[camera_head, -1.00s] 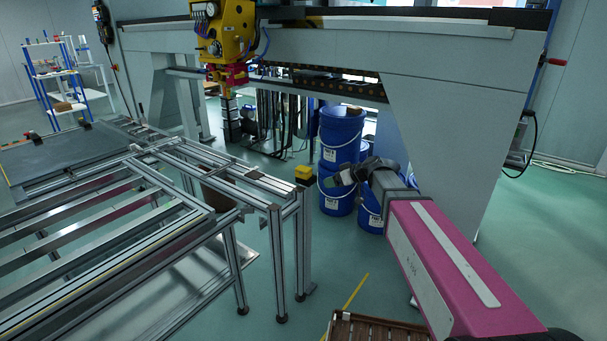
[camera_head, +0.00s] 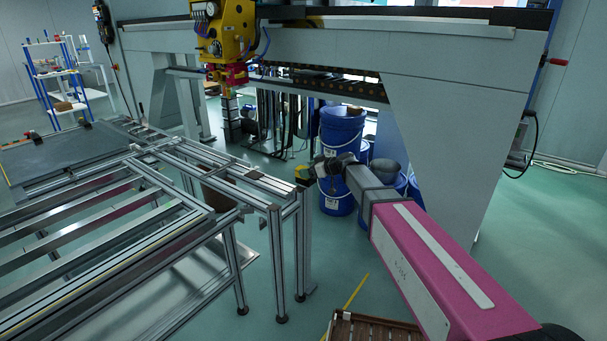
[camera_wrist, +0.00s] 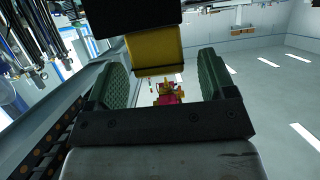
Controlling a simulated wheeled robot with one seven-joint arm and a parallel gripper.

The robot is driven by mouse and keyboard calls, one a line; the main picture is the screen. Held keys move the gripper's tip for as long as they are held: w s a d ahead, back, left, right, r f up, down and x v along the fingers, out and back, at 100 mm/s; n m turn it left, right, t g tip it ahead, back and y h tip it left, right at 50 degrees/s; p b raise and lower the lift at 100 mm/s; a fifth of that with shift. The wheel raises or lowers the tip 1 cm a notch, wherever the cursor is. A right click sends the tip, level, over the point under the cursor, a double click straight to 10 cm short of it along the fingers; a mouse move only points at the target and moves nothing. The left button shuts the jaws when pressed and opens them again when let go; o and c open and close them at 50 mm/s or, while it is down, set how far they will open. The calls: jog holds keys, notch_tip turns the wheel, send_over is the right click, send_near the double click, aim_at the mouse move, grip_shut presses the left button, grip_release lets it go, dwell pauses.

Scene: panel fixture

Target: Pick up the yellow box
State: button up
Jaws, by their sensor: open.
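The yellow box (camera_head: 302,173) shows as a small yellow patch near the end of the metal rail frame, partly hidden by my gripper (camera_head: 318,166). My gripper is close to its right side. In the wrist view the yellow box (camera_wrist: 155,50) is large, with a black part next to it at the top edge of the picture. My gripper (camera_wrist: 163,62) is open, with a green pad on each side. The box lies in the gap between the pads or just beyond their tips; I cannot tell which. I see no pad touching it.
The metal rail frame (camera_head: 262,187) fills the left. Blue buckets (camera_head: 341,130) stand close behind my gripper. A grey gantry (camera_head: 455,95) with a yellow machine head (camera_head: 222,32) spans the back. A brown slatted crate (camera_head: 375,329) is at the bottom. Green floor at right is free.

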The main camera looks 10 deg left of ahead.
jog(key=x, duration=0.3)
jog(key=shift+a+f, duration=0.1)
jog(key=c, duration=1)
jog(key=shift+c, duration=0.2)
